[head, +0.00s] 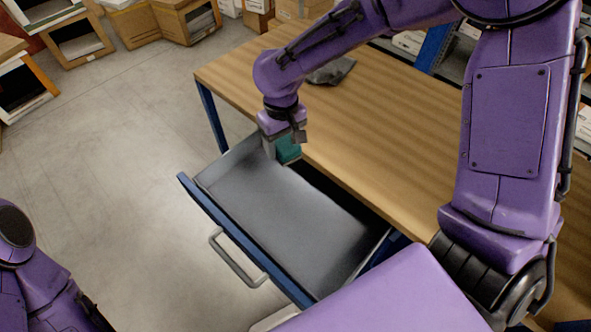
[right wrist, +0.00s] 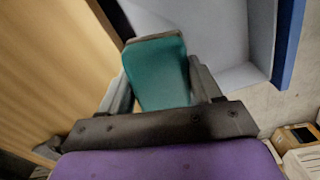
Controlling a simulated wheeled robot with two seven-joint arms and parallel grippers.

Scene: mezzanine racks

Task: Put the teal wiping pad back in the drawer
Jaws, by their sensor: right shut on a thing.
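The teal wiping pad (head: 287,150) is held by my right gripper (head: 279,148) at the far-left end of the open drawer (head: 270,205), close to the table edge. In the right wrist view the teal pad (right wrist: 158,75) sits between the two fingers of the right gripper (right wrist: 160,88), with a dark band along its far end. The drawer is grey inside with a blue front and a grey handle, and looks empty. I cannot tell whether the pad touches the drawer floor. My left gripper is not visible; only part of my left arm shows at the lower left.
The wooden table (head: 390,140) has blue legs and stands over the drawer. A dark crumpled cloth-like thing (head: 332,72) lies on it near the far edge. Cardboard boxes (head: 135,22) stand on the floor at the back left. The floor left of the drawer is clear.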

